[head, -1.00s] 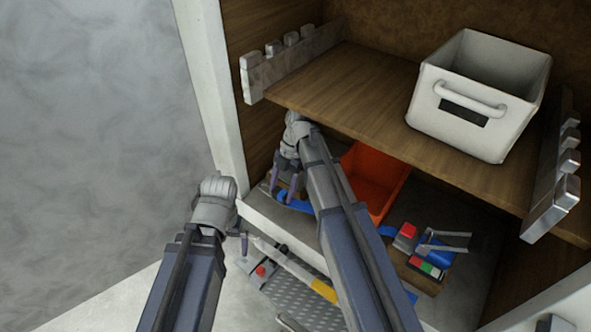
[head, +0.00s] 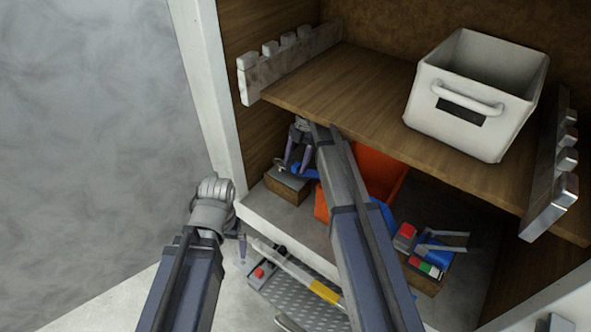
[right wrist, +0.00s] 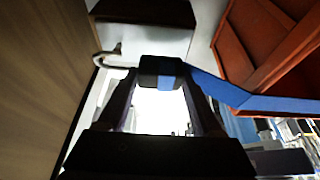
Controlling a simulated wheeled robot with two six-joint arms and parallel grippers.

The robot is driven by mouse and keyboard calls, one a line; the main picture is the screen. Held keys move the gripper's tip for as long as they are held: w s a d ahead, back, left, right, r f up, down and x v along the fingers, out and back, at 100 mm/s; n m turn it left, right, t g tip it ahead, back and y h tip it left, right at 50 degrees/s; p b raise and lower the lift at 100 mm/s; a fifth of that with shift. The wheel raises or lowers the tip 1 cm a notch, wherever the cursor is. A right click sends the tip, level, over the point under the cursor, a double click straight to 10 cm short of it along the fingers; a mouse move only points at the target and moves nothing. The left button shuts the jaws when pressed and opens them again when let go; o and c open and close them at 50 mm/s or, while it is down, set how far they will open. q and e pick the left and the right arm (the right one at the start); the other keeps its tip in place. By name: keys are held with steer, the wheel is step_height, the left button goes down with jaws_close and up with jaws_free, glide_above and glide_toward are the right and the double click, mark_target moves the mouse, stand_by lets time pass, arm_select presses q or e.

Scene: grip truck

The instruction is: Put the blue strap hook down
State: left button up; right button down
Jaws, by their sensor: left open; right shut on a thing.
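The blue strap hook (head: 303,172) is in the lower compartment at its left side. My right gripper (head: 297,163) is shut on it. In the right wrist view, the blue strap (right wrist: 240,98) runs from my fingertips (right wrist: 160,75) to the right, and its pale metal hook (right wrist: 112,54) sticks out to the left. The strap is at or just above a small wooden block (head: 285,188) with a grey top; I cannot tell whether it touches. My left gripper (head: 241,247) is open and empty outside the cabinet front, mostly hidden by its own wrist.
An orange bin (head: 376,172) stands right of the strap, partly behind my right arm. A crate of coloured items (head: 426,284) stands further right. The wooden shelf (head: 350,90) above holds a white bin (head: 455,135).

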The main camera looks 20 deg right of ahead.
step_height(320, 180, down, 3)
steer(key=shift+s+a+f+b, duration=0.1)
steer(key=shift+f+b, duration=0.1)
steer(key=shift+b, duration=0.95)
arm_select(q)
step_height(320, 180, down, 3)
steer(key=shift+f, duration=0.15)
arm_select(e)
steer(key=shift+r, duration=0.1)
arm_select(q)
steer(key=shift+f, duration=0.1)
arm_select(e)
steer(key=shift+c, duration=0.2)
jaws_free()
